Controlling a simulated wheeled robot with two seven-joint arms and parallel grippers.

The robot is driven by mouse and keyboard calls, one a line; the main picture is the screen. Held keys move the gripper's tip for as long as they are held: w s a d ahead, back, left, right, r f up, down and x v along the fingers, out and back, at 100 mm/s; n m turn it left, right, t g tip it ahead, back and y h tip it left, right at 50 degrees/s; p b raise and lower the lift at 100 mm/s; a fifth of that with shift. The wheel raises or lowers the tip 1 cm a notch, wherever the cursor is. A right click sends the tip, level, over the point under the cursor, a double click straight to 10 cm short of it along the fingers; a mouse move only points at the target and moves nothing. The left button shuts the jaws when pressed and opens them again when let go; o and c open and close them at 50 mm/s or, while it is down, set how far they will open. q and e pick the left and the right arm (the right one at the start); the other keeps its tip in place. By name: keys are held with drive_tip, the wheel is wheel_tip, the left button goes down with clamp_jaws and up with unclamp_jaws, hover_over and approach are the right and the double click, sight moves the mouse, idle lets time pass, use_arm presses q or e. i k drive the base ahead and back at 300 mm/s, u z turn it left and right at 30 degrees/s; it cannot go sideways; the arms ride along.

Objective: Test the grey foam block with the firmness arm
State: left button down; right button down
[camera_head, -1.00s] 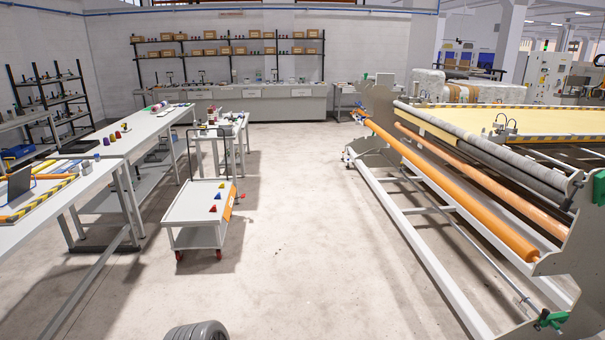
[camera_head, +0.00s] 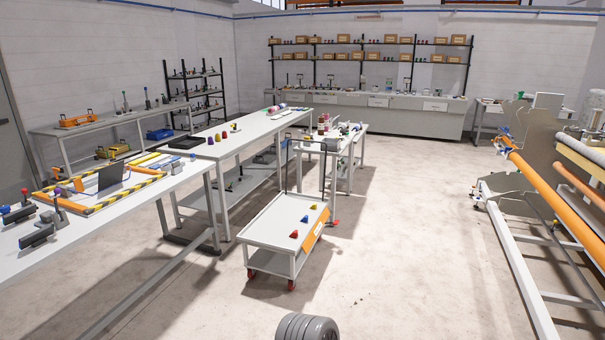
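I cannot pick out the grey foam block or the firmness arm for certain; the small items are too far away to tell. Small dark upright devices stand on the long bench (camera_head: 400,100) at the back wall and on the side bench (camera_head: 70,131) at the left. The near left table (camera_head: 150,205) holds black devices at its left end and a dark laptop-like panel (camera_head: 112,178) inside a yellow-and-black striped border. Neither of my grippers is in view.
A white cart (camera_head: 268,228) with red wheels and small coloured pieces stands mid-floor. Behind it are a long table (camera_head: 225,136) and a small table (camera_head: 346,141). The quilting gantry with its orange roller (camera_head: 545,185) is at the right. The floor between cart and gantry is clear.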

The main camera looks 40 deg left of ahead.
sight(57, 191)
drive_tip(key=u, duration=2.3)
drive_tip(key=i, duration=3.55)
drive_tip(key=z, duration=4.2)
